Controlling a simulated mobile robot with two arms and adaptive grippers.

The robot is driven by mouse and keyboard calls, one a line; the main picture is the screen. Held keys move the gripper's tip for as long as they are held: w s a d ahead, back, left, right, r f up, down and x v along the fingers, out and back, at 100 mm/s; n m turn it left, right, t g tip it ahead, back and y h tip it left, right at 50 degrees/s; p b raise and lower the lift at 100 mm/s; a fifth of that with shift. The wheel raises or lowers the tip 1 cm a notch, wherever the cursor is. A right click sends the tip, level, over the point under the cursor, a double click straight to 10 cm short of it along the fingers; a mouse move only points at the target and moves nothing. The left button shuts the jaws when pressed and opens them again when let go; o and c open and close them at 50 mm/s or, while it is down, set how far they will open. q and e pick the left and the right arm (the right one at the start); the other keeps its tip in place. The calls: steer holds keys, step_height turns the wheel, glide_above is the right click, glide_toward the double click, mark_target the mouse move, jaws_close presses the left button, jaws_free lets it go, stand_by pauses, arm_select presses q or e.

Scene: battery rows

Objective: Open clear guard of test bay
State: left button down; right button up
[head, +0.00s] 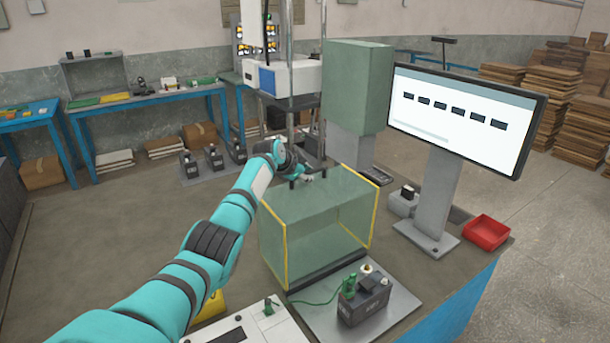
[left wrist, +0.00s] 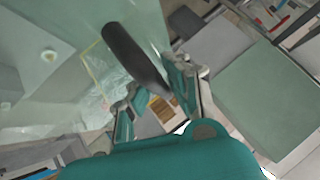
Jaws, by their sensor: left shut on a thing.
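The clear guard (head: 318,228) is a see-through greenish box with yellow edges, standing on the bench in the middle of the head view. It looks closed down over a dark base (head: 328,268). My left gripper (head: 304,176) is at the guard's top rear edge, seen past my own arm. In the left wrist view, a dark rounded handle (left wrist: 135,55) reaches between the fingers of the left gripper (left wrist: 160,92), which are shut on it. The handle is mostly hidden by the wrist in the head view. My right gripper is in neither view.
A black battery (head: 363,298) with a green cable sits on a plate in front of the guard. A monitor (head: 464,115) and a red tray (head: 486,232) stand at the right. A green-grey cabinet (head: 357,85) and a press (head: 291,75) stand behind.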

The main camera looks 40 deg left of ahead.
arm_select(q)
steer(key=shift+d, duration=0.1)
steer(key=c, duration=1.3)
jaws_free()
steer(key=shift+r, duration=0.1)
steer(key=shift+s, duration=0.15)
steer(key=v, duration=1.1)
steer(key=shift+s+r, duration=0.2)
steer(key=shift+r, duration=0.1)
steer(key=shift+f, duration=0.1)
